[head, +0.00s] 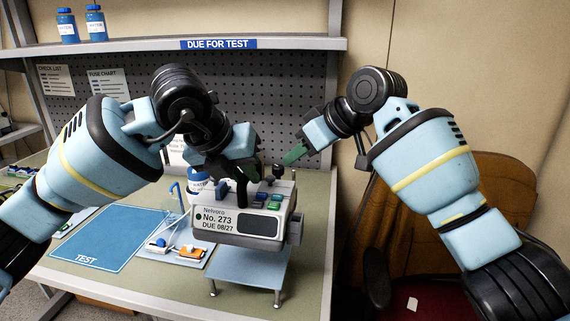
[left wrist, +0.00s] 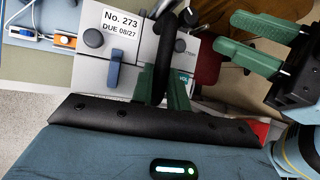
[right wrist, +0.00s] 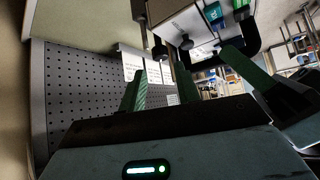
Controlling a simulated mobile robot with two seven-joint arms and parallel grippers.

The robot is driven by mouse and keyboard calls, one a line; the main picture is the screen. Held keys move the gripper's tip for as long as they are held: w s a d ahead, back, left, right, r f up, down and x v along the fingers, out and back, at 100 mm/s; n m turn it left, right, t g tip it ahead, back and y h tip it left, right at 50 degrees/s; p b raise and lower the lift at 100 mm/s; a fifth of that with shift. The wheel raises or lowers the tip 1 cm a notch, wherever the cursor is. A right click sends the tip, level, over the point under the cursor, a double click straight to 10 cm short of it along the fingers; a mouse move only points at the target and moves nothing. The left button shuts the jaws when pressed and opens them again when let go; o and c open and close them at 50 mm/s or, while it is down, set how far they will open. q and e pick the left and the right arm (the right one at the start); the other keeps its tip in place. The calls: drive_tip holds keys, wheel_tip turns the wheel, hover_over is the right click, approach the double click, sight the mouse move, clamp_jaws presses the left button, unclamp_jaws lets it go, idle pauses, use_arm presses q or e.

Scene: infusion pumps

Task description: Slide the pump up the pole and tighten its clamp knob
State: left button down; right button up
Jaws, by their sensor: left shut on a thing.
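The pump (head: 240,222), a white box labelled "No. 273", is above or on a small blue-topped stand (head: 247,268); I cannot tell whether they touch. It also shows in the left wrist view (left wrist: 122,72). My left gripper (head: 240,174) is shut on the pump's black handle (left wrist: 163,62), with its green fingers at the handle's side. Dark knobs show on the pump, one at its top right (head: 277,171) and one near the label (left wrist: 93,38); which one is the clamp knob is unclear. My right gripper (head: 296,153) is open and empty, above and right of the pump. No pole can be made out.
A blue "TEST" mat (head: 110,238) lies left of the pump. A tray (head: 182,248) with small orange and blue items is beside it. A shelf (head: 180,45) and pegboard (head: 270,85) are at the back. A brown chair (head: 500,185) is right.

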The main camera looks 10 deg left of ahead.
sight(280, 167)
drive_tip(key=shift+x, duration=2.7)
clamp_jaws()
drive_tip(key=shift+s+a+m+t+h, duration=0.1)
drive_tip(key=shift+m+t+h, duration=0.35)
drive_tip(key=shift+m, duration=0.35)
drive_tip(key=shift+s+a+m+t+h, duration=0.1)
drive_tip(key=shift+m+t+h, duration=0.15)
drive_tip(key=shift+m+t, duration=0.45)
unclamp_jaws()
drive_tip(key=shift+r, duration=0.1)
drive_tip(key=v, duration=1.2)
drive_tip(key=shift+w, duration=0.15)
